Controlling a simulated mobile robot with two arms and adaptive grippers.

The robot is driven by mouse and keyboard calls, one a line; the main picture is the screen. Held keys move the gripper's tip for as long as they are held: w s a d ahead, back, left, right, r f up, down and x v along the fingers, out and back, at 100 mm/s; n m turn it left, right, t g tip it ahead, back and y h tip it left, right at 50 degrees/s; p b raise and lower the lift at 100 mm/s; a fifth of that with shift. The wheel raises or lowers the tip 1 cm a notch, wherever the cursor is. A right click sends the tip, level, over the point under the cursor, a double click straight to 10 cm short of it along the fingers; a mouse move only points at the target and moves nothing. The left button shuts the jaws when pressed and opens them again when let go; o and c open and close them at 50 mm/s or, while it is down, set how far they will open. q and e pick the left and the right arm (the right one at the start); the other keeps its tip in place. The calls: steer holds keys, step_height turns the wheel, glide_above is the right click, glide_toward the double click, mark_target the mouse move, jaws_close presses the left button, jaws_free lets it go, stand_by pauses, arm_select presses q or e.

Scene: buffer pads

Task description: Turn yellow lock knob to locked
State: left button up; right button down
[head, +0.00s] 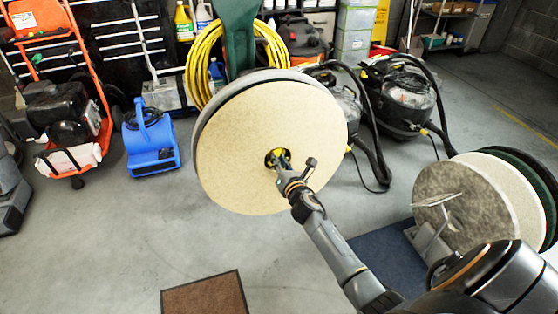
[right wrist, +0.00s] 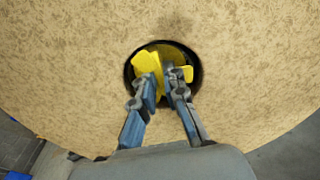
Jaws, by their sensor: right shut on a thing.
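A large round tan buffer pad (head: 233,145) faces me on the tilted buffer head in the head view. A yellow lock knob (head: 274,156) sits in the dark hole at the pad's centre. In the right wrist view the knob (right wrist: 147,61) fills much of the hole, partly hidden by the fingers. My right gripper (head: 284,164) reaches into the hole from the lower right. In the right wrist view its fingertips (right wrist: 166,78) are shut on part of the yellow knob. My left gripper is not in view.
A rack of upright round pads (head: 442,187) stands at the right, near my right arm. A blue air mover (head: 151,143) and an orange-framed machine (head: 75,60) stand at the left. Black vacuums (head: 402,95) with hoses are behind. Open grey floor lies at the lower left, with a brown mat (head: 205,296).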

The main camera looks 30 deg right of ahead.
steer(key=m, duration=0.2)
steer(key=shift+m, duration=0.3)
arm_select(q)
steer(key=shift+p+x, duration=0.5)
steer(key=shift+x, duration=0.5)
arm_select(e)
steer(key=m, duration=0.7)
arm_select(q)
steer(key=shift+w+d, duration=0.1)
arm_select(e)
steer(key=m+p, duration=0.1)
steer(key=m, duration=0.3)
steer(key=c, duration=1.5)
jaws_free()
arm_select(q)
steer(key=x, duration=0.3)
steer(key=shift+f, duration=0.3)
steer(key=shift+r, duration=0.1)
arm_select(e)
steer(key=shift+s, duration=0.1)
